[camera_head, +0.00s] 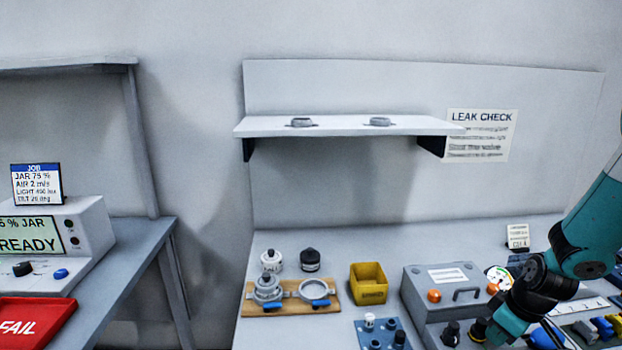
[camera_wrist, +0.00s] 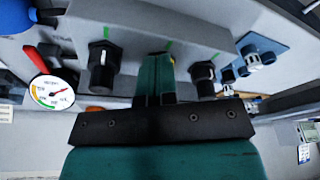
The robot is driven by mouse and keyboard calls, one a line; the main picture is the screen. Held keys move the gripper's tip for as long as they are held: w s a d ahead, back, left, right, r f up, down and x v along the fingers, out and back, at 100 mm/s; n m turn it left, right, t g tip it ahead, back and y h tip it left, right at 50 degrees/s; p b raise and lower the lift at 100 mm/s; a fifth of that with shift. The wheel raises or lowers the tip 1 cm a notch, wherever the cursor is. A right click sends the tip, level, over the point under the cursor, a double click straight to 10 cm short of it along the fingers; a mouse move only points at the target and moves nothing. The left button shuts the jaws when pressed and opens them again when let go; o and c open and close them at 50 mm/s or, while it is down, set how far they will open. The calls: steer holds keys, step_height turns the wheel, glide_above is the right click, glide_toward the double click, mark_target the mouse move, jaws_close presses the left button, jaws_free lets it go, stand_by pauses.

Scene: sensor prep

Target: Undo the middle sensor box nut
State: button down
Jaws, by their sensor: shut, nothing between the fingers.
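The sensor box (camera_head: 440,284) is a grey box with a handle on top, right of centre in the head view. Its front face (camera_wrist: 150,18) fills the top of the wrist view, with several green marks. Two black nuts show there, the left one (camera_wrist: 103,66) and the right one (camera_wrist: 203,78), each with a white line. My gripper (camera_wrist: 155,62) is shut and empty, its teal fingers pointing at the face between these two nuts. The middle nut is hidden behind the fingers, so I cannot tell whether they touch it. In the head view my wrist covers the box's right end.
A round gauge (camera_wrist: 52,93) with a red lever is close on the left in the wrist view. A blue plate (camera_head: 384,337) with fittings lies left of the box. Further left are a yellow bin (camera_head: 369,284) and a wooden board (camera_head: 337,304) with clamps.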

steer(key=shift+s+f, duration=0.15)
steer(key=shift+f, duration=0.4)
